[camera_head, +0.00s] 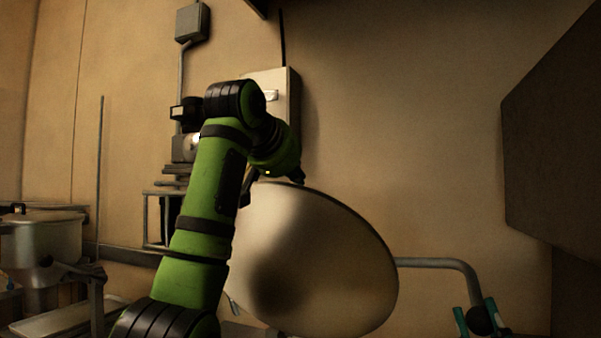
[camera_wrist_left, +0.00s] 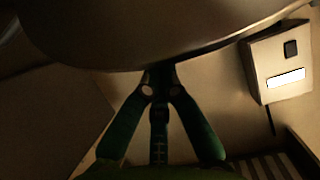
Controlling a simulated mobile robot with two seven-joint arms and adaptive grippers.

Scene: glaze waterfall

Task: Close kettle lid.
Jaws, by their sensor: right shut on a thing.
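The kettle lid (camera_head: 325,255) is a large, pale, round disc, tilted up steeply in the middle of the head view. Its underside and rim (camera_wrist_left: 150,50) fill the top of the left wrist view. My left gripper (camera_head: 298,177) is at the lid's upper edge. In the left wrist view its teal fingers (camera_wrist_left: 157,82) come together just under the rim; I cannot tell whether they touch it. My right gripper (camera_head: 479,318) is low at the right, shut on the bent grey handle bar (camera_head: 435,263) that runs out from behind the lid. The kettle body is hidden.
A pale wall box (camera_head: 285,105) hangs behind my left arm and also shows in the left wrist view (camera_wrist_left: 280,65). A metal pot (camera_head: 42,245) stands at the far left. A dark panel (camera_head: 555,140) juts in at the right. The wall between lid and panel is clear.

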